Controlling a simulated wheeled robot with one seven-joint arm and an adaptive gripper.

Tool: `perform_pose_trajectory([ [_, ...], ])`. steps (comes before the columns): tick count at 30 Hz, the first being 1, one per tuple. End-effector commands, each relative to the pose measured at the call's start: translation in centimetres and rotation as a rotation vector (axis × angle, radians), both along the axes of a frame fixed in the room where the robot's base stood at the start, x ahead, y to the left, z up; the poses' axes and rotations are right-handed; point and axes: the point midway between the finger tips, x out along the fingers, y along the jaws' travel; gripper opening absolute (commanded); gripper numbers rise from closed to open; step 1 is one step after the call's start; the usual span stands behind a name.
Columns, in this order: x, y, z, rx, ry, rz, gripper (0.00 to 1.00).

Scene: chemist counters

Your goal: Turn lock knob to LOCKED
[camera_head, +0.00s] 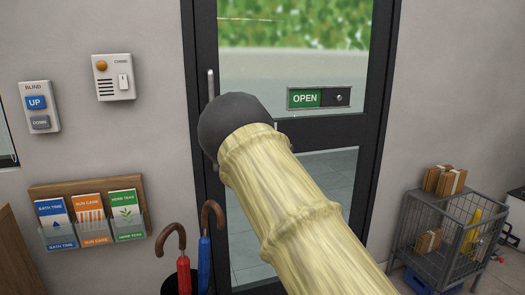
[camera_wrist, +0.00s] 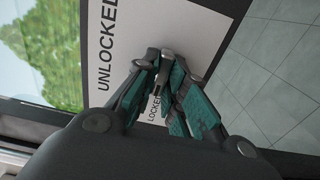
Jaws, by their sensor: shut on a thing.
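The white lock plate (camera_wrist: 203,28) fills the middle of the wrist view, mounted on the dark door frame. It carries the word UNLOCKED at left and the word LOCKED lower down, partly covered by my fingers. My gripper (camera_wrist: 168,78) has its teal-padded fingers drawn together over the plate, shut on the grey lock knob (camera_wrist: 167,59). The knob is mostly hidden between the fingers, and I cannot tell exactly which word it points to. In the head view my arm covers the lock plate, knob and gripper.
The glass door (camera_head: 295,60) has a vertical handle (camera_head: 211,84) and an OPEN sign (camera_head: 319,97). At left are the blind switch (camera_head: 39,107), chime box (camera_head: 114,77) and leaflet rack (camera_head: 92,182). Umbrellas (camera_head: 184,273) stand below; a wire cart (camera_head: 433,235) is at right.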

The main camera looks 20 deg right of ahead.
Motion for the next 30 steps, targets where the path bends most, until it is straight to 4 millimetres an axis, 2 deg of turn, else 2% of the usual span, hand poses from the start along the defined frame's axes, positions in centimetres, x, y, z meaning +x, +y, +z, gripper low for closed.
perform_pose_trajectory([
  [15, 0.01, 0.09, -0.11, -0.019, 0.001, 0.001, 0.00],
  [16, 0.01, 0.09, -0.11, -0.019, 0.001, 0.001, 0.16],
  [19, 0.01, 0.08, -0.10, -0.019, 0.001, 0.001, 0.34],
  [30, -0.21, 0.04, -0.01, -0.018, 0.000, 0.000, 0.34],
])
